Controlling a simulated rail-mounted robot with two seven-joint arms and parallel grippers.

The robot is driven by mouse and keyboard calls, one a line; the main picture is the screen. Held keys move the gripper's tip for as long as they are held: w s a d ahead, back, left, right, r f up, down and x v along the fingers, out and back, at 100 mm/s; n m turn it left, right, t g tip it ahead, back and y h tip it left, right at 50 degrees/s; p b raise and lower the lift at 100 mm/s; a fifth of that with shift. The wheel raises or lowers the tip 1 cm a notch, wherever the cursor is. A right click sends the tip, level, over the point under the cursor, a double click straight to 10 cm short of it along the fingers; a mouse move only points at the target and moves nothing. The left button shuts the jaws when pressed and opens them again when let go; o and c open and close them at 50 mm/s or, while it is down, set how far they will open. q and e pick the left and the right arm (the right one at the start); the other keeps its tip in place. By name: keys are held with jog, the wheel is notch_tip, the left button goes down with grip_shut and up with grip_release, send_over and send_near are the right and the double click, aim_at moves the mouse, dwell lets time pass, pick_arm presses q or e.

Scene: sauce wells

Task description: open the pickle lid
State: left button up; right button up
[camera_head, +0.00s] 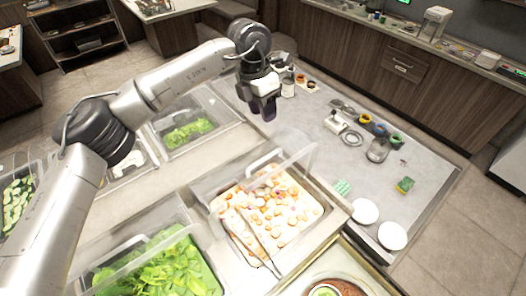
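My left gripper (264,108) hangs at the top centre with its dark fingers pointing down, near the worktop edge beyond the bins. Nothing shows clearly in it, and the gap between its fingers is too small to judge. A bin of green slices that look like pickles (17,196) is at the far left edge, partly cut off by the frame. Its clear lid is hard to make out, so I cannot tell how it stands. My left gripper is far to the right of this bin. My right gripper is out of view.
Bins hold leafy greens (165,268), orange and white pieces (268,212) with tongs, and more greens (187,133); clear lids stand tilted there. A grey worktop (325,175) carries small bowls, a sponge (405,185) and white plates (392,236). My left arm crosses above the left bins.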

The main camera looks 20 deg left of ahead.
pick_arm(q)
jog(key=shift+g, duration=0.3)
jog(key=p+x, duration=0.1)
jog(key=x, duration=0.3)
jog(key=a+p+x, duration=0.1)
jog(key=x, duration=0.4)
jog(key=p+x, duration=0.1)
jog(key=x, duration=0.3)
jog(key=shift+s+a+f, duration=0.1)
jog(key=shift+s+f, duration=0.35)
jog(key=shift+f, duration=0.05)
jog(key=shift+c, duration=1.2)
grip_shut()
